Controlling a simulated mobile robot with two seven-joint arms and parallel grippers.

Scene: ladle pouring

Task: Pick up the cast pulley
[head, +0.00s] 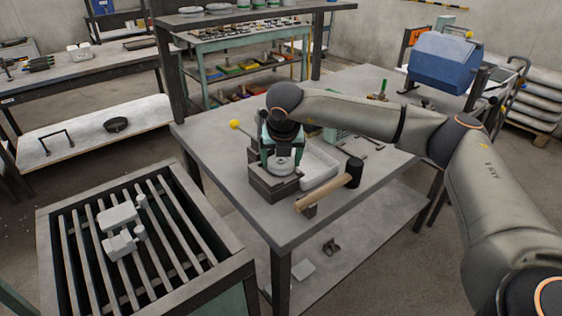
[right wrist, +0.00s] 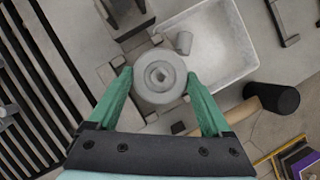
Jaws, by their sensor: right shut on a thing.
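The cast pulley (head: 284,166) is a round light grey disc at a dark block-like fixture (head: 270,187) on the workbench. In the right wrist view the pulley (right wrist: 160,78) shows a stepped hub with a small dark centre. My right gripper (head: 283,158) has its green fingers on either side of the pulley. It is shut on the pulley, with the fingertips (right wrist: 160,76) at its rim in the right wrist view. Whether the pulley touches the fixture cannot be told. My left gripper is not in view.
A pale tray (head: 320,180) stands right beside the fixture. A mallet (head: 325,190) with a wooden handle and black head lies in front of it. A slatted grate (head: 85,270) with grey castings is at the lower left. The bench's front corner is bare.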

